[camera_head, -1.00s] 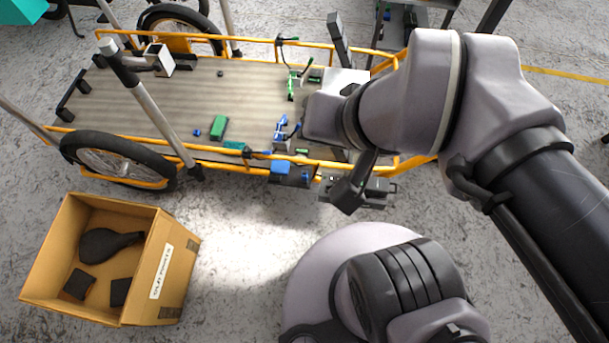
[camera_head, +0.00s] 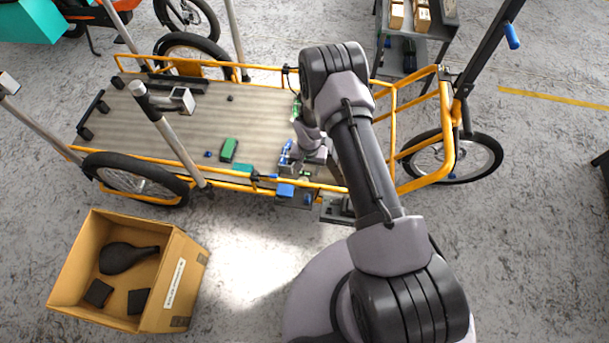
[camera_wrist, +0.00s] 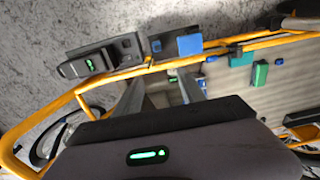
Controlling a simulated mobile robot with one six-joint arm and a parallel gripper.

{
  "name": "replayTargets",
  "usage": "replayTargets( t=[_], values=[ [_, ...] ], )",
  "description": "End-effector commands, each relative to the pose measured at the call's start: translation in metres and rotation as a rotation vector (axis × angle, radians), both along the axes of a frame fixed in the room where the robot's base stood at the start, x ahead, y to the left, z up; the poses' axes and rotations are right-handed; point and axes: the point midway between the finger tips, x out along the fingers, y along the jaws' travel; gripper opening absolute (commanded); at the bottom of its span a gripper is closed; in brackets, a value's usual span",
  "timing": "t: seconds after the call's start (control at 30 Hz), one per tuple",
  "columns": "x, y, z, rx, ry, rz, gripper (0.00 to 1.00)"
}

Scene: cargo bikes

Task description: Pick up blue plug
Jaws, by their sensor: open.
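Several blue pieces are in view, and I cannot tell for sure which is the plug. A small blue piece (camera_head: 208,154) lies alone on the cargo deck; it also shows in the wrist view (camera_wrist: 279,61). A larger blue block (camera_head: 285,190) sits outside the bike's near rail, also in the wrist view (camera_wrist: 190,44). A tiny blue piece (camera_wrist: 156,46) is beside it. A blue clamp-like piece (camera_head: 285,152) is near the deck's right end. My gripper (camera_wrist: 161,92) is open, its fingers apart over the deck's end; in the head view my arm mostly hides it.
The cargo bike's grey deck (camera_head: 175,125) has yellow rails and upright poles. A green block (camera_head: 229,149) and a teal block (camera_head: 243,171) are near the near rail. An open cardboard box (camera_head: 190,285) with black items stands on the floor. A shelf (camera_head: 425,50) stands behind.

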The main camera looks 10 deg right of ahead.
Motion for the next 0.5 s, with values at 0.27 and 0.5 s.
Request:
replayTargets(
  t=[0.27, 0.5],
  values=[
    [-0.021, 0.0, -0.08, -0.002, 0.029, 0.003, 0.47],
    [-0.021, 0.0, -0.148, -0.002, 0.029, 0.003, 0.47]
  ],
)
